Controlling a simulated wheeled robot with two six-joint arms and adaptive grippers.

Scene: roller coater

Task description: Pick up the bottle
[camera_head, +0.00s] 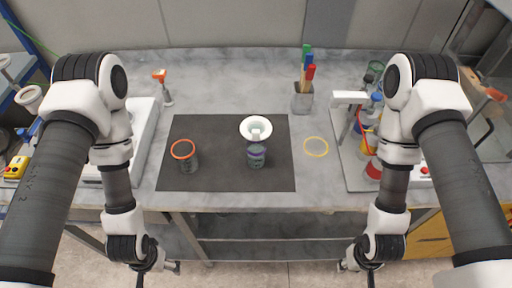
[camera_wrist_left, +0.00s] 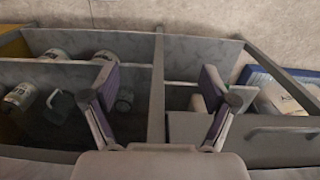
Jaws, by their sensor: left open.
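A dark bottle with a purple ring (camera_head: 256,158) stands on the black mat (camera_head: 220,182), with a white funnel-shaped piece (camera_head: 252,123) at its top or just behind it. I cannot tell for certain which one is the bottle. My left gripper (camera_head: 172,267) is low in front of the table, apart from both. In the left wrist view my left gripper (camera_wrist_left: 160,85) is open and empty. My right gripper (camera_head: 345,266) is small, low in front of the table on the right.
A yellow ring (camera_head: 316,147) lies right of the mat. A holder with coloured-handled tools (camera_head: 303,98) stands behind it. A white device (camera_head: 350,98) is at right, and an orange-topped item (camera_head: 163,86) at back left. Shelves with white containers (camera_wrist_left: 55,54) show in the wrist view.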

